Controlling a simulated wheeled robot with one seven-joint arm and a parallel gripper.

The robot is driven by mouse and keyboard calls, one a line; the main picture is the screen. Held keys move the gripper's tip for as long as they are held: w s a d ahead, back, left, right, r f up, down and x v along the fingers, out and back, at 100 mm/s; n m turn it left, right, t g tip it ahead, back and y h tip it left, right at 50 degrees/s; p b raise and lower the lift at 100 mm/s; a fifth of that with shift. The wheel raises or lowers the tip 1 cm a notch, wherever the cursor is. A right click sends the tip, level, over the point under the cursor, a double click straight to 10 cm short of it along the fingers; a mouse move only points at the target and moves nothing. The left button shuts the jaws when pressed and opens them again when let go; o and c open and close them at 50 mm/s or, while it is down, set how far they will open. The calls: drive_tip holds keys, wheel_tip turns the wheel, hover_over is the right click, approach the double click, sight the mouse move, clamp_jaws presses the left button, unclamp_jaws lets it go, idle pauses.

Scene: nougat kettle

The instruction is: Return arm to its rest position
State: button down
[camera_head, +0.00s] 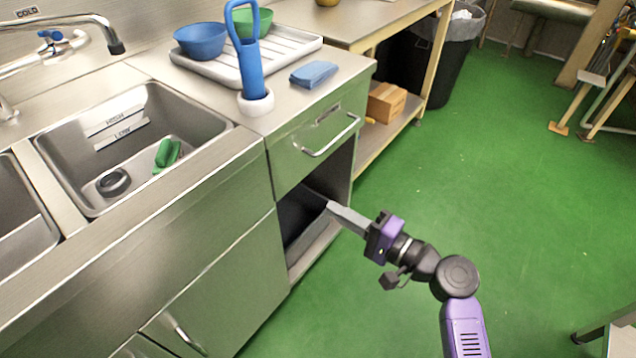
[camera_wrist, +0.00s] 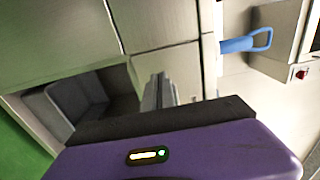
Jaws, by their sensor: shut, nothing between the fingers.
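My gripper (camera_head: 345,217) is at the end of my purple and black arm, in front of the open compartment (camera_head: 318,235) under the drawer. Its grey fingers are shut together with nothing between them, and they point left toward the opening. I cannot tell whether the tips are inside it or just in front. In the wrist view my gripper (camera_wrist: 158,92) also shows shut, with the compartment's dark interior (camera_wrist: 75,100) to its left. The arm reaches in from the lower right over the green floor.
The counter holds a sink (camera_head: 130,140), a tray (camera_head: 290,48) with a blue bowl (camera_head: 201,41) and a green bowl, a blue tool (camera_head: 248,65) in a white holder and a blue sponge (camera_head: 313,74). A drawer handle (camera_head: 330,140) juts out above the opening. Green floor (camera_head: 500,180) is clear to the right.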

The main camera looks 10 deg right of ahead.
drive_tip(key=d+f+t+h, duration=0.1)
drive_tip(key=d+t+h, duration=0.1)
drive_tip(key=d+h, duration=0.4)
drive_tip(key=s+d+f+n+h, duration=0.1)
drive_tip(key=s+d+n+h, duration=0.15)
drive_tip(key=s, duration=0.45)
drive_tip(key=s+d+f+n+h, duration=0.1)
drive_tip(key=s+d+h, duration=0.15)
drive_tip(key=s, duration=0.45)
drive_tip(key=s+a+r+n, duration=0.2)
drive_tip(key=s, duration=0.6)
drive_tip(key=s+a+r+n+g, duration=0.1)
drive_tip(key=s+a+n, duration=0.15)
drive_tip(key=s, duration=0.55)
drive_tip(key=s+a+r+n, duration=0.1)
drive_tip(key=s+r+n, duration=0.1)
drive_tip(key=s, duration=0.6)
wheel_tip(320, 180, up, 12)
drive_tip(key=p, duration=1.2)
drive_tip(key=shift+w+a, duration=0.15)
drive_tip(key=shift+w, duration=0.1)
